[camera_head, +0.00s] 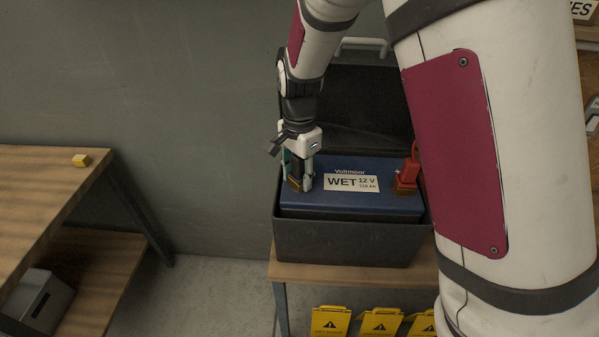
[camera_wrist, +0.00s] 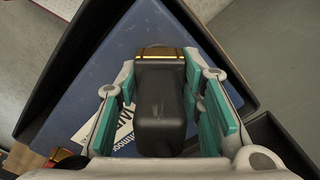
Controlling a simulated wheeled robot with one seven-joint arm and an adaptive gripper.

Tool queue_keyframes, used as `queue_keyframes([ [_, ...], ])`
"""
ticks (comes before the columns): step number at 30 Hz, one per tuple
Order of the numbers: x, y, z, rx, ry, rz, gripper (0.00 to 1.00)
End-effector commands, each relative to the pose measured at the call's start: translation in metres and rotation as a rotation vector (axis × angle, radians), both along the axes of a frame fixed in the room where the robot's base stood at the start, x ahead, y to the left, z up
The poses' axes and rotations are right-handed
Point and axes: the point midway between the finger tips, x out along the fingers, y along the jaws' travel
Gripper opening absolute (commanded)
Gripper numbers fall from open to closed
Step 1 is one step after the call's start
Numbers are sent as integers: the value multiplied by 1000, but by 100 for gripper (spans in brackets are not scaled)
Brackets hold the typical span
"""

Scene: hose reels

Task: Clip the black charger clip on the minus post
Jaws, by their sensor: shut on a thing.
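My gripper (camera_head: 299,183) points down over the left end of the blue battery (camera_head: 390,203) and is shut on the black charger clip (camera_wrist: 160,108). In the wrist view the clip's black body lies between the teal-padded fingers, with a brass-coloured part (camera_wrist: 160,53) at its far end, close to the battery top. The minus post itself is not clearly visible; the clip and fingers cover that spot, so I cannot tell whether the clip is around it. A red clip (camera_head: 407,172) stands at the battery's right end.
The battery sits in an open black box (camera_head: 350,240) on a wooden stand (camera_head: 350,275); the raised lid (camera_head: 350,90) is behind. Yellow warning signs (camera_head: 380,322) are below.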

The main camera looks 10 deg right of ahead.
Motion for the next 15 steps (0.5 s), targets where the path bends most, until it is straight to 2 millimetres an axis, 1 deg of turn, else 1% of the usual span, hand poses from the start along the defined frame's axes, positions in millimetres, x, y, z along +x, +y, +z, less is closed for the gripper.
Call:
queue_keyframes([
  [3, 0, 0, 0, 0, 0, 0, 4],
  [4, 0, 0, 0, 0, 0, 0, 39],
  [5, 0, 0, 0, 0, 0, 0, 46],
  [6, 0, 0, 0, 0, 0, 0, 55],
  [7, 0, 0, 0, 0, 0, 0, 58],
  [15, 0, 0, 0, 0, 0, 0, 58],
])
